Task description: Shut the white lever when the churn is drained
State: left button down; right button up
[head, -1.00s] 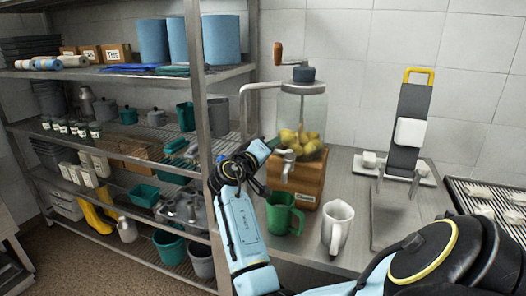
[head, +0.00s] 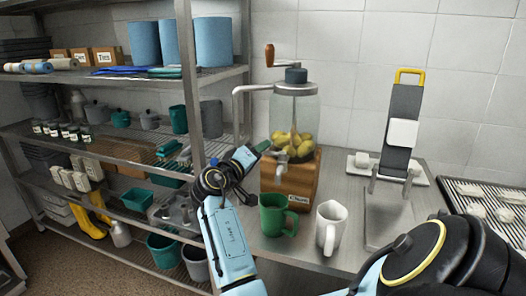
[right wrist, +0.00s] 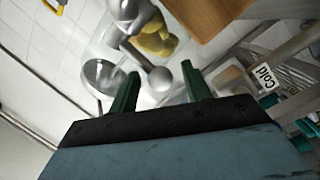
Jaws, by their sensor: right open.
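The churn is a clear jar (head: 308,118) on a wooden base (head: 297,190) labelled Churn, with yellow lumps (head: 293,147) inside. I see no liquid standing in it. A metal tap (head: 281,158) sticks out from its lower front. My right gripper (head: 264,147) is open, left of the tap in the head view. In the right wrist view its green fingers (right wrist: 159,72) are apart, with a pale round knob (right wrist: 160,80) of the tap showing between them. I cannot tell whether they touch it, or whether this is the white lever. My left gripper is out of view.
A green mug (head: 271,215) and a white jug (head: 328,228) stand before the churn. A board device with a yellow handle (head: 409,73) stands to the right, beside a ribbed rack (head: 490,195). A loaded metal shelf unit (head: 185,75) is close on the left.

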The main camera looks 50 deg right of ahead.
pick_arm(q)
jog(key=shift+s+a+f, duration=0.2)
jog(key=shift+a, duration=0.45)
pick_arm(e)
jog(key=s+a, duration=0.1)
jog(key=a, duration=0.9)
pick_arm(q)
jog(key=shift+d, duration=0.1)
pick_arm(e)
jog(key=shift+a, duration=0.1)
